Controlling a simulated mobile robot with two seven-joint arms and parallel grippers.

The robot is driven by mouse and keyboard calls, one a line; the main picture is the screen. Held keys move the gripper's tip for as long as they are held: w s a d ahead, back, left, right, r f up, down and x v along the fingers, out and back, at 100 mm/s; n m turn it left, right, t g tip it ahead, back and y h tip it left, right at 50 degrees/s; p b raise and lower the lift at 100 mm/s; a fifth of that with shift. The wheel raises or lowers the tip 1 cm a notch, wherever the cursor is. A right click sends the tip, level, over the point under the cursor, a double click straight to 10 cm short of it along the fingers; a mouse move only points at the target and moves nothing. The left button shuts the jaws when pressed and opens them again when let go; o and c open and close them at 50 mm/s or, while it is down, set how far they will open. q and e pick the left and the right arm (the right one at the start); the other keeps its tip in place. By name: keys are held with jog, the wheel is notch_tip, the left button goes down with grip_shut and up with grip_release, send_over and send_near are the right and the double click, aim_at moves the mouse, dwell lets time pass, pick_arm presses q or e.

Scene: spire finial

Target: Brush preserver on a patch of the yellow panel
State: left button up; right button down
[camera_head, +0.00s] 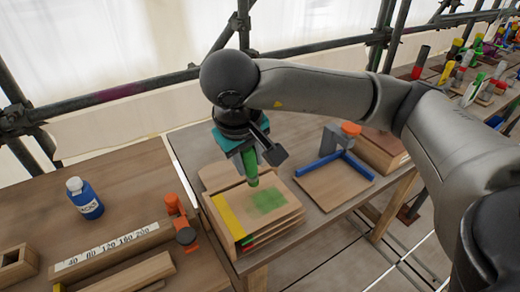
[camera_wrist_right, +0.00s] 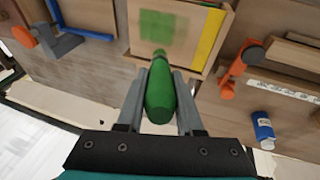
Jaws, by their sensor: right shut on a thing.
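My right gripper (camera_head: 249,158) is shut on a green brush (camera_head: 252,172), which points down over the wooden panel (camera_head: 287,190). The panel has a yellow strip (camera_head: 229,216) along its left edge and a green patch (camera_head: 269,200) on its face. The brush's lower end is close to the upper left of the patch; I cannot tell whether it touches. In the right wrist view the brush (camera_wrist_right: 161,95) sits between the two grey fingers, with the patch (camera_wrist_right: 158,28) and yellow strip (camera_wrist_right: 211,38) beyond it. My left gripper is not in view.
A blue bottle (camera_head: 85,198) stands on the left bench. An orange clamp (camera_head: 182,222) and a numbered block (camera_head: 112,250) lie left of the panel. A tray with a blue bar (camera_head: 320,165) is to its right. Scaffold poles run behind; coloured tools crowd the far right bench.

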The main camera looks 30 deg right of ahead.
jog(key=shift+r+p, duration=1)
jog(key=shift+r, duration=0.9)
